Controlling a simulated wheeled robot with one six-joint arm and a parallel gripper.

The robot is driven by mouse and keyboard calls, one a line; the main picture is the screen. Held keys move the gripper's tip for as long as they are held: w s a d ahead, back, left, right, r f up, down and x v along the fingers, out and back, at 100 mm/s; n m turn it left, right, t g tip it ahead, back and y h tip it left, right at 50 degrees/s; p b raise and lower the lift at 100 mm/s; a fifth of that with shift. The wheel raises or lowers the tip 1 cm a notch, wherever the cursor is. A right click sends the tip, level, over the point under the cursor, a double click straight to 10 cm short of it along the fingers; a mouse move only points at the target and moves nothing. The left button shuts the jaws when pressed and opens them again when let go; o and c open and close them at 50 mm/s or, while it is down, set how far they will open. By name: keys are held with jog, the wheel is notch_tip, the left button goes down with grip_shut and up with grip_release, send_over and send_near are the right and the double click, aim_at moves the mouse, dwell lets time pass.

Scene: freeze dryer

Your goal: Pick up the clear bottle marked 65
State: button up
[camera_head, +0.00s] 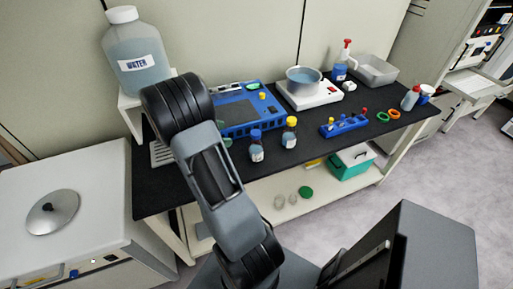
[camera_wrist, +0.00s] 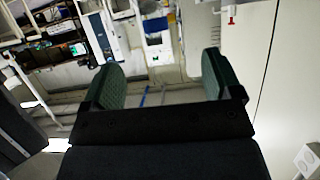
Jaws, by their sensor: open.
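Two small clear bottles with white labels stand upright on the black bench top in the head view. One has a blue cap (camera_head: 256,147), the other a yellow cap (camera_head: 289,134). Something green beside them (camera_head: 227,141) is partly hidden behind my arm. The label marks are too small to read, so I cannot tell which bottle is marked 65. In the wrist view my gripper (camera_wrist: 160,80) is open with nothing between its fingers. It faces upside-down-looking shelves and a wall, with no bottle recognisable there. My gripper's fingers are not visible in the head view.
The bench (camera_head: 160,197) also bears a blue device (camera_head: 237,115), a hot plate (camera_head: 308,98) with a metal pot (camera_head: 304,80), and a blue rack (camera_head: 344,126). A large water jug (camera_head: 137,60) stands on a white stand at left. Bare bench lies before the rack.

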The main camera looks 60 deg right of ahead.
aim_at(256, 137)
jog(key=shift+g, duration=0.3)
jog(key=shift+a+f+p+x, duration=0.1)
jog(key=shift+p+x, duration=0.05)
jog(key=shift+x, duration=2.15)
jog(key=shift+a+f+p+x, duration=0.1)
jog(key=shift+f+p+x, duration=0.1)
jog(key=shift+x, duration=2.1)
jog(key=shift+a+f+p+x, duration=0.1)
jog(key=shift+p+x, duration=0.05)
jog(key=shift+x, duration=2.15)
jog(key=shift+s, duration=0.15)
jog(key=shift+r, duration=0.1)
jog(key=c, duration=1.3)
jog(key=shift+c, duration=0.2)
